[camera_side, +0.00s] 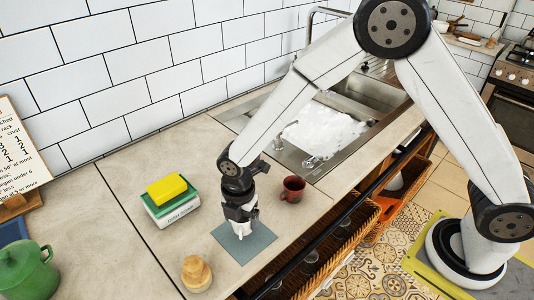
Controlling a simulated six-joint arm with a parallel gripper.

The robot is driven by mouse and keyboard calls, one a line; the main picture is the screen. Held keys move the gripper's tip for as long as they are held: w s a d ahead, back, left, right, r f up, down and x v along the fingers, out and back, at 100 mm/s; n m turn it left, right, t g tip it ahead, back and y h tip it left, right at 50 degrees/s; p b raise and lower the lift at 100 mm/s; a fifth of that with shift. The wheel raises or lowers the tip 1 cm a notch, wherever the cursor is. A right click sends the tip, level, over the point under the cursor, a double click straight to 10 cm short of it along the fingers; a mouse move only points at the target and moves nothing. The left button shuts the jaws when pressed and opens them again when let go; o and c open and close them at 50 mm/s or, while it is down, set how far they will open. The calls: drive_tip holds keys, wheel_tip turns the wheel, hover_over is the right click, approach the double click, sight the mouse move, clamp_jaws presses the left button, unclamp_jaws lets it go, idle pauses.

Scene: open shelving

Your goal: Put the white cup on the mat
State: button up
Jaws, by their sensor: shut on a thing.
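The mat (262,243) is a flat blue-grey square on the counter, near its front edge. My gripper (241,228) points down over the mat and is shut on the white cup. Only a small white part of the cup (240,230) shows between and below the dark fingers; the rest is hidden. The cup is over the mat, but I cannot tell whether it touches it.
A dark red mug (292,189) stands right of the mat. A wooden jar (196,273) stands front left and a green pot (28,272) at far left. The sink (325,130) is behind.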

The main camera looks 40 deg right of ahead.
sight(242, 227)
drive_tip(key=shift+f, duration=1.55)
drive_tip(key=shift+f, duration=0.15)
drive_tip(key=o, duration=1.1)
drive_tip(key=shift+r, duration=6.2)
drive_tip(key=shift+d, duration=0.1)
